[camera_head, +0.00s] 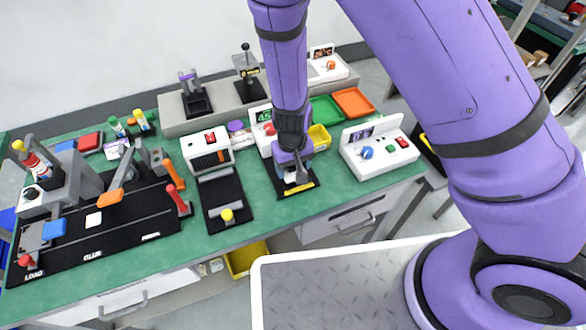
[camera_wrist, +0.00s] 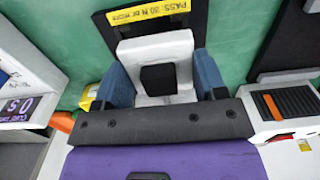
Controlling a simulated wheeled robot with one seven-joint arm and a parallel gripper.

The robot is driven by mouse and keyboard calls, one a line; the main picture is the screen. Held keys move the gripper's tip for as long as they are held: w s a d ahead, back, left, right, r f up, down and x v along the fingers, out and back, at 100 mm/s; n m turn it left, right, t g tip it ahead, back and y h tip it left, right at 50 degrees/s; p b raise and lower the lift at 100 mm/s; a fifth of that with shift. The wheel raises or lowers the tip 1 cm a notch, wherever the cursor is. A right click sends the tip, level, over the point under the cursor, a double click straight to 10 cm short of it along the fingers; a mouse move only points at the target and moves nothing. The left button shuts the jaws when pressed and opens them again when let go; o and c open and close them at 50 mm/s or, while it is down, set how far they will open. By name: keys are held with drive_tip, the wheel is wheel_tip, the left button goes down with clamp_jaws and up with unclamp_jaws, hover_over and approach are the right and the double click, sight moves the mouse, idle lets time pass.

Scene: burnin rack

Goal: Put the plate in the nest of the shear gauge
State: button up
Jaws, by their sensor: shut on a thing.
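My gripper (camera_head: 293,174) is low over the shear gauge's black base (camera_head: 284,187), which has a yellow label along its front. In the wrist view, my gripper's blue fingers (camera_wrist: 161,78) are shut on the white plate (camera_wrist: 155,48), which has a black square block on its face. The plate is close to the gauge base (camera_wrist: 205,18), by the yellow "PASS: 30 N OR MORE" label (camera_wrist: 148,13). The gauge's white housing with a green display (camera_head: 259,117) stands behind my gripper. The nest is hidden, and I cannot tell whether the plate touches it.
A white unit with a black front bed (camera_head: 225,205) stands to the left. A white control box (camera_head: 378,148) stands to the right. A long black fixture (camera_head: 110,238) fills the bench's left.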

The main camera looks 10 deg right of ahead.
drive_tip(key=shift+w+d, duration=0.15)
drive_tip(key=shift+w, duration=0.55)
drive_tip(key=shift+f, duration=1.8)
drive_tip(key=o, duration=0.9)
drive_tip(key=shift+f, duration=0.1)
wheel_tip(320, 180, up, 11)
drive_tip(key=shift+f, duration=0.1)
drive_tip(key=shift+r, duration=0.75)
